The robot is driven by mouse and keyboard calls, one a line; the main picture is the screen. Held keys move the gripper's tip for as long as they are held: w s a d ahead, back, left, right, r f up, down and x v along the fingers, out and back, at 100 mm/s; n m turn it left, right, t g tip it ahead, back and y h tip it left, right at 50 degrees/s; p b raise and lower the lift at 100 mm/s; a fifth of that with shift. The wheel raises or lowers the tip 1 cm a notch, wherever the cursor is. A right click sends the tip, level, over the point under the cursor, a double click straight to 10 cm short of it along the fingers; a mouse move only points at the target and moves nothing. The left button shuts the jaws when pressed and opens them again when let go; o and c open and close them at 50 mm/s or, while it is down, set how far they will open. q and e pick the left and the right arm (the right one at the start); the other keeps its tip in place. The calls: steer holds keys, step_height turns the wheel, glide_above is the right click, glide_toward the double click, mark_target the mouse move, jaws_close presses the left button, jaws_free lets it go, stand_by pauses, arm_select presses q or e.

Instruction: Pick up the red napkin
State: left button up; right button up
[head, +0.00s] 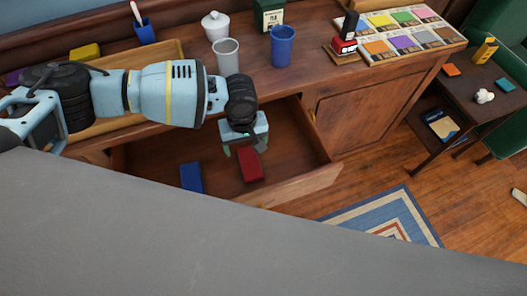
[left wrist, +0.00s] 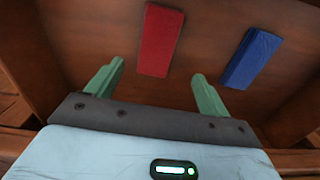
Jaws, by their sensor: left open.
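The red napkin (head: 250,165) lies folded as a flat block in the open wooden drawer (head: 300,150). It also shows in the left wrist view (left wrist: 160,40), beyond and between the two fingers. A blue block like it (head: 191,178) lies in the drawer to the left of the red napkin in the head view; it shows on the right in the left wrist view (left wrist: 251,58). My left gripper (head: 246,152) points down into the drawer, just above the red napkin. Its green fingers (left wrist: 152,85) are apart with nothing between them. My right gripper is in neither view.
On the desk above the drawer stand a grey cup (head: 226,57), a blue cup (head: 283,46), a white lidded jar (head: 216,25) and a green tin (head: 269,14). A wooden tray (head: 170,50) lies under my left arm. The drawer walls stand close around the left gripper.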

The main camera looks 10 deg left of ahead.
mark_target(250, 162)
arm_select(q)
steer(key=shift+w+d, duration=0.1)
steer(key=shift+f, duration=0.3)
steer(key=shift+d+f+b, duration=0.1)
steer(key=shift+f+b, duration=0.2)
steer(key=shift+f, duration=1.05)
steer(key=f, duration=0.4)
steer(key=shift+s+d+f+b, duration=0.2)
steer(key=shift+d+f+b, duration=0.05)
steer(key=shift+b, duration=0.15)
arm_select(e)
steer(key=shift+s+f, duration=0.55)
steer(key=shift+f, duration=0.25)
arm_select(q)
steer(key=shift+c, duration=0.4)
steer(key=shift+c, duration=1.4)
steer(key=c, duration=0.7)
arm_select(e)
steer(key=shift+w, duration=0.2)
